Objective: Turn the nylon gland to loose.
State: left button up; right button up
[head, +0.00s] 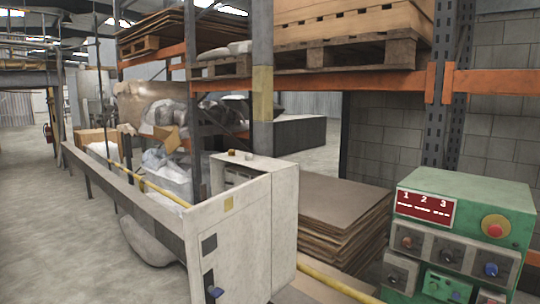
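I cannot pick out a nylon gland with certainty in the head view. A green control box (475,188) stands at the right, with a red sign reading 1 2 3, a red push button (495,227) on a yellow ring, and several small knobs on grey plates. One knob is blue (491,269). A pale grey cabinet (232,240) stands in the lower middle, with a blue handle (216,292) on its front and two small brownish caps (232,153) on top. Neither of my grippers is in view.
A stack of brown sheets (335,215) lies between cabinet and control box. Orange shelf beams (345,83) with pallets stand behind. A long grey rail (130,199) runs off to the left, and the floor (50,230) beyond it is mostly open.

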aim_at(249, 156)
jog(key=i+j+z, duration=0.2)
jog(key=z, duration=0.3)
jog(key=i+j+z, duration=0.3)
jog(key=z, duration=0.15)
